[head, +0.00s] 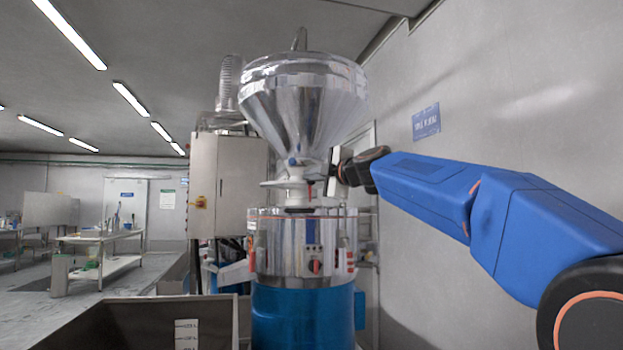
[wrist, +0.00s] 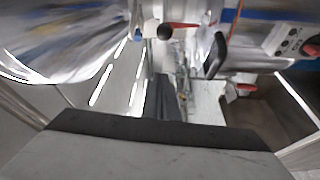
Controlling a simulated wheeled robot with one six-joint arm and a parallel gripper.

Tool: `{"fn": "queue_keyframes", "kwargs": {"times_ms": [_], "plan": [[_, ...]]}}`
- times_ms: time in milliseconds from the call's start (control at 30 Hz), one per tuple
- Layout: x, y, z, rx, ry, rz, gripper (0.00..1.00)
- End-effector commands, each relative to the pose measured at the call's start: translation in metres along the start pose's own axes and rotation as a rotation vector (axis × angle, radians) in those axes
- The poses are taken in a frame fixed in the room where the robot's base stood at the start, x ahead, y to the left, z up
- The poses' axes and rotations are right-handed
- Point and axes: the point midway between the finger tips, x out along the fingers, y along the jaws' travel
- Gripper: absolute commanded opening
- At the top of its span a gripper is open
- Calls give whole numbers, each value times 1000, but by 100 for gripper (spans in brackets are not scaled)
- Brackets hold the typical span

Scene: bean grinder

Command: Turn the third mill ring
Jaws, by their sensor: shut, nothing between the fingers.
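The mill (head: 300,240) stands in the middle of the head view, with a shiny steel hopper (head: 302,100) on top. Under the hopper is a white neck with a flat mill ring (head: 280,184) around it. A small red lever (head: 309,190) hangs by the neck; a red lever with a dark ball end also shows in the wrist view (wrist: 180,25). I cannot tell which ring is the third. My gripper (head: 338,172) is at the right side of the neck, shut and empty. I cannot tell if it touches anything.
A grey control cabinet (head: 229,185) stands behind the mill on the left. An open metal bin (head: 135,325) is in front on the left. A wall (head: 510,110) runs close along the right. A table (head: 100,240) stands far left, with open floor before it.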

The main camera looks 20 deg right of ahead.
Motion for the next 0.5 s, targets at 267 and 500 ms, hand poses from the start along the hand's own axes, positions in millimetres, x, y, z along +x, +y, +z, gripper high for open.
{"fn": "queue_keyframes", "kwargs": {"times_ms": [267,500], "plan": [[44,-1,0,2,1,-1,0],[79,-1,0,3,1,-1,0]]}}
